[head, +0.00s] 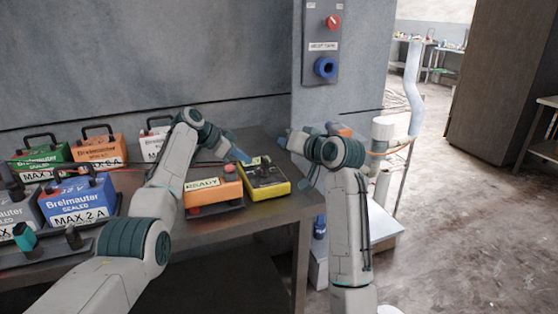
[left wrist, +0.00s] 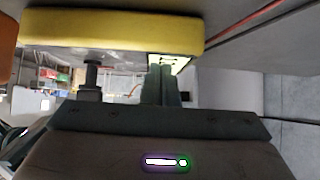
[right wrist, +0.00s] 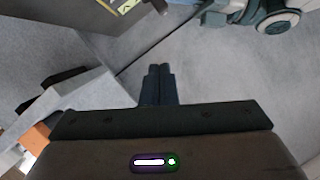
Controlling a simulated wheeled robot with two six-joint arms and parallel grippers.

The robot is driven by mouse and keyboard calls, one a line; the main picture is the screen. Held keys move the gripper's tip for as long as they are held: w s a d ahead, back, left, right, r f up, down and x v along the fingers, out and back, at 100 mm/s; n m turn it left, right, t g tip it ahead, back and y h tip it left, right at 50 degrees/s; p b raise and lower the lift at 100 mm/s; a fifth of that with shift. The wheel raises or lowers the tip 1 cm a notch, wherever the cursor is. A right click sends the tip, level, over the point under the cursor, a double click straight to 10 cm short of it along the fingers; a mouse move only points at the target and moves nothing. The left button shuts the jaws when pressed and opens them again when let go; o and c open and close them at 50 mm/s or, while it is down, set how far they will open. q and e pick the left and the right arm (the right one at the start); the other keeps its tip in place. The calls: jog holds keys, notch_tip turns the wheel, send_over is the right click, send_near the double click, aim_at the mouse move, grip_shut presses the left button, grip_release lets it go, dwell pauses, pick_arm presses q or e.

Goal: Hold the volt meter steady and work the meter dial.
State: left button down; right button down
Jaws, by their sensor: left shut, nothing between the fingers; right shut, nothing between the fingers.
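The volt meter, a yellow case with a dark face (head: 280,188), lies on the metal table near its right corner. Its dial is too small to make out clearly in the head view. My left gripper (head: 241,154) is shut and empty, close above the meter's far left part. In the left wrist view, the yellow case (left wrist: 110,32) spans the top and the shut fingers (left wrist: 161,72) overlap its lit display (left wrist: 178,63); I cannot tell whether they touch. My right gripper (head: 284,139) is shut and empty, beyond and right of the meter; its fingers (right wrist: 157,72) point over bare grey surface.
A grey wall panel with a red knob (head: 333,22) is above. Open floor (head: 460,230) lies right.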

aim_at(268, 162)
jog(key=s+d+f+m+t+y, duration=0.1)
jog(key=s+d+f+m+y, duration=0.3)
jog(key=s+d+f+m, duration=0.45)
jog(key=shift+m, duration=0.75)
jog(key=x, duration=0.4)
jog(key=r+x, duration=0.1)
jog(key=x, duration=0.3)
jog(key=w+d+x, duration=0.1)
jog(key=x, duration=0.3)
jog(key=shift+s+r, duration=0.1)
jog(key=shift+r, duration=0.3)
jog(key=shift+s+a, duration=0.3)
jog(key=shift+a, duration=0.25)
jog(key=shift+s+a, duration=0.3)
jog(key=shift+a, duration=0.25)
jog(key=shift+s+a, duration=0.3)
jog(key=shift+a, duration=0.35)
jog(key=shift+s+a, duration=0.35)
jog(key=shift+a, duration=0.2)
jog(key=shift+d, duration=0.15)
